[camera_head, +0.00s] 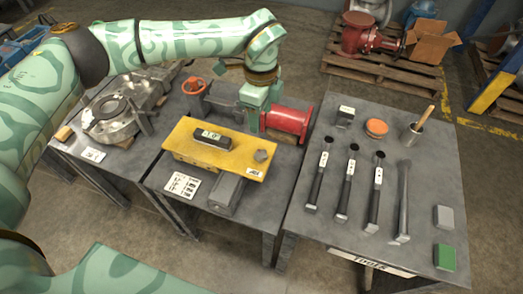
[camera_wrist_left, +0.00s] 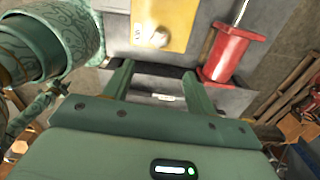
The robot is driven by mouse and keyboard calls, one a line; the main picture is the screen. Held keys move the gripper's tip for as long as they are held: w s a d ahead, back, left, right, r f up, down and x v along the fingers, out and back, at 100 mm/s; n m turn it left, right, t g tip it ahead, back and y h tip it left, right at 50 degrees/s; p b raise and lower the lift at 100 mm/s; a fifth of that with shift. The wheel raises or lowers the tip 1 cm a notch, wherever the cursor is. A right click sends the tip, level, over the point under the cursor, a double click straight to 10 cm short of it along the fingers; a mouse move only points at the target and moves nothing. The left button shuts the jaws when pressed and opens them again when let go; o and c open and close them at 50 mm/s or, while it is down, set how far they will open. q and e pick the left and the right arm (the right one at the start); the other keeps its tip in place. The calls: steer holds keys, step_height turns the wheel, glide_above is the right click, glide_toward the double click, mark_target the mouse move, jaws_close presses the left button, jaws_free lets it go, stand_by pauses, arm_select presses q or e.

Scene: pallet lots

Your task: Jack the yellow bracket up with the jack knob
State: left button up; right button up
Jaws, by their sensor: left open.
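The yellow bracket (camera_head: 180,148) lies flat on the middle table, with a black labelled block (camera_head: 212,138) on top and a hex bolt head (camera_head: 261,155) near its right end. It also shows at the top of the left wrist view (camera_wrist_left: 178,22). A red cylinder (camera_head: 290,121) lies just behind it to the right. An orange handwheel (camera_head: 193,86) stands behind the bracket; I cannot tell for certain which part is the jack knob. My left gripper (camera_head: 256,130) points down behind the bracket's right end, beside the red cylinder. Its fingers (camera_wrist_left: 158,80) are apart with nothing held between them.
A grey block (camera_head: 228,192) and a label card (camera_head: 182,185) lie in front of the bracket. A round metal flange (camera_head: 115,112) sits on the left table. A gap separates the tables.

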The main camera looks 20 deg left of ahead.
mark_target(261, 154)
arm_select(q)
step_height(261, 154, down, 16)
steer(key=b, duration=0.5)
steer(key=shift+d+r, duration=0.1)
steer(key=shift+r, duration=0.05)
arm_select(e)
steer(key=shift+g, duration=0.4)
steer(key=f, duration=0.1)
steer(key=s+f, duration=0.1)
steer(key=f, duration=0.1)
steer(key=s+f, duration=0.1)
steer(key=f, duration=0.1)
steer(key=shift+s, duration=0.15)
arm_select(q)
steer(key=c, duration=1)
